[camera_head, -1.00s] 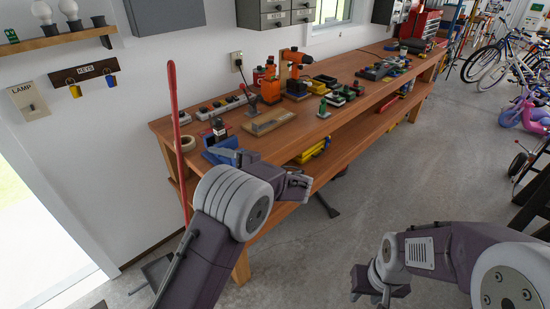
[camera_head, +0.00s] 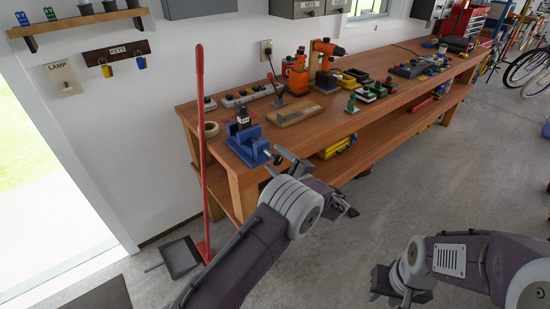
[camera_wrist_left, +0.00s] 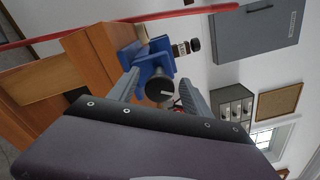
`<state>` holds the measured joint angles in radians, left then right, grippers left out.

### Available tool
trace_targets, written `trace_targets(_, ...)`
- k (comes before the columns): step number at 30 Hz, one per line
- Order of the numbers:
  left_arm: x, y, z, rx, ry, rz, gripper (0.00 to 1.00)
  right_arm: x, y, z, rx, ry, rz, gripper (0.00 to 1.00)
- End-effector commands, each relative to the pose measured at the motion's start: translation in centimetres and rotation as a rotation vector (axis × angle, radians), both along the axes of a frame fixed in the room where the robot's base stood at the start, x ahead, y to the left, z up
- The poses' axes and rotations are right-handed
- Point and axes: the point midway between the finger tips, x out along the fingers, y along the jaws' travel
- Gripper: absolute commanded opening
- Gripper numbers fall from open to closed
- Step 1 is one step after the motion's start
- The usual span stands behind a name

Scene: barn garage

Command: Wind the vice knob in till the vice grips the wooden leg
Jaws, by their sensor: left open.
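The blue vice (camera_head: 247,146) stands at the near left end of the workbench. In the left wrist view its blue body (camera_wrist_left: 150,57) lies just beyond a dark round knob (camera_wrist_left: 159,89) with a white mark. My left gripper (camera_wrist_left: 160,80) is open, one finger on each side of the knob in that view; I cannot tell whether they touch it. In the head view the left gripper (camera_head: 283,158) is at the front of the vice. I cannot clearly make out the wooden leg. My right gripper (camera_head: 388,286) hangs low over the floor, its fingers unclear.
The workbench (camera_head: 335,122) carries a tape roll (camera_head: 209,130), a power strip (camera_head: 247,95), an orange drill (camera_head: 325,48) and several other tools. A long red handle (camera_head: 200,120) stands upright at the bench's left end, near a dustpan (camera_head: 181,257).

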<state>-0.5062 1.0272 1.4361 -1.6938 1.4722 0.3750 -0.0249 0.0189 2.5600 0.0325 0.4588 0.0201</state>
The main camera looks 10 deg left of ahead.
Motion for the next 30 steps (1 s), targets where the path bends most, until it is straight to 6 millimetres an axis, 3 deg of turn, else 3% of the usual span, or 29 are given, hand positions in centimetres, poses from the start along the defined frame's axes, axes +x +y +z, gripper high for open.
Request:
trace_targets(10, 0.49, 0.69, -0.02, 0.000, 0.000, 0.001, 0.57, -0.01, 0.00, 0.08, 0.000, 0.000, 0.000, 0.36)
trace_targets(16, 0.48, 0.68, -0.02, 0.000, 0.000, 0.001, 0.02, 0.00, 0.00, 0.08, 0.000, 0.000, 0.000, 0.36)
trace_targets(30, 0.49, 0.66, 0.05, 0.076, 0.098, 0.000, 0.00, 0.00, 0.00, 0.54, 0.000, 0.000, 0.000, 0.36)
